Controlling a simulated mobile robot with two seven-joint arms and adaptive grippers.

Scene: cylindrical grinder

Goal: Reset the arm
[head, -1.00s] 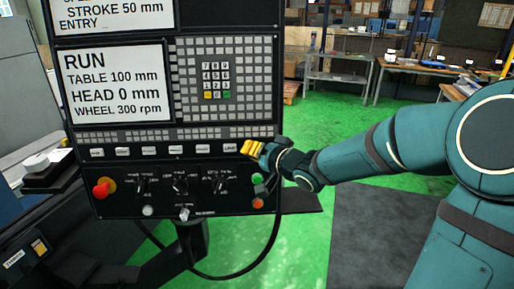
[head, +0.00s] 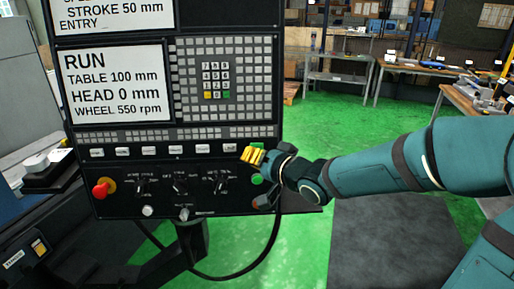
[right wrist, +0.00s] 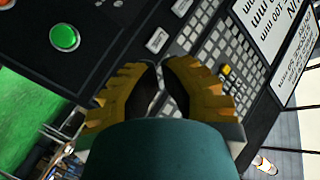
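My right gripper (head: 254,155) with yellow finger pads is in front of the lower right of the black control panel (head: 110,205). In the right wrist view its fingertips (right wrist: 160,68) nearly meet, with nothing between them. They point toward the panel face near the row of white keys. My right arm reaches in from the right, bent at the elbow. The green button (head: 257,179) is just below the gripper and shows at upper left in the right wrist view (right wrist: 64,37). My left gripper is out of view.
The panel's screen (head: 115,83) reads RUN, WHEEL 550 rpm. A red knob (head: 101,190) is at lower left on the panel. Workbenches (head: 400,66) stand at the back. Green floor (head: 345,125) is clear right of the panel.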

